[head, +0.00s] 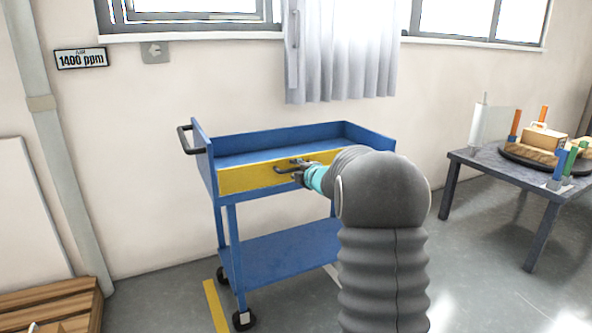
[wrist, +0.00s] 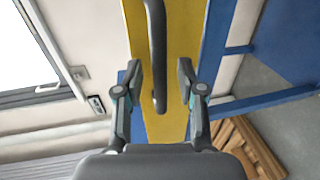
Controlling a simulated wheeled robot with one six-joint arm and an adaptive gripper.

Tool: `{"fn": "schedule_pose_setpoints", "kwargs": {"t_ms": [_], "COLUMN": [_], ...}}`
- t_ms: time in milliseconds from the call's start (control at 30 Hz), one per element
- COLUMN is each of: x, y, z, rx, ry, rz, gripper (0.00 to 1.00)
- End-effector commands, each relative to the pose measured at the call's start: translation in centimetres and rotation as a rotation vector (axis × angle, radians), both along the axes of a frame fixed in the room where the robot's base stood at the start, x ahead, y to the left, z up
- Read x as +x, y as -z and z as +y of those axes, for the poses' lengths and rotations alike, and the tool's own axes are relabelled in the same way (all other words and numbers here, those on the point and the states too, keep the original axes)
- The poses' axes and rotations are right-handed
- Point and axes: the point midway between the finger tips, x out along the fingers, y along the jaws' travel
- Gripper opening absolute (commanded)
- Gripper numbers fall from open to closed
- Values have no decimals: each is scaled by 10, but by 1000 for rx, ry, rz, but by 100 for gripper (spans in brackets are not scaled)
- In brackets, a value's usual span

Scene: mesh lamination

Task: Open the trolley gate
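The blue trolley (head: 285,258) stands against the wall with its yellow gate (head: 250,178) upright along the front of the top tray. The gate bears a dark bar handle (head: 285,169). My gripper (head: 299,172) is at the handle, partly hidden by my arm in the head view. In the wrist view the handle (wrist: 155,50) runs down between the two fingers of my gripper (wrist: 160,78). The fingers are open, with a gap on each side of the handle. The yellow gate (wrist: 185,25) fills the space behind it.
A black push handle (head: 184,140) sticks out at the trolley's left. A dark table (head: 490,171) with a loaded round tray stands at the right. A wooden pallet (head: 60,302) lies at the lower left. Bare floor lies between trolley and table.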

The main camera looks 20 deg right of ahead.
Motion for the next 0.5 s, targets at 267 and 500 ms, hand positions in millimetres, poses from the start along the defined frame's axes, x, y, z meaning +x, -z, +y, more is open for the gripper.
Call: {"fn": "schedule_pose_setpoints", "kwargs": {"t_ms": [267,500], "x": [8,8], "y": [2,2], "z": [0,0], "rx": [0,0], "ry": [1,1], "rz": [0,0], "gripper": [39,16]}}
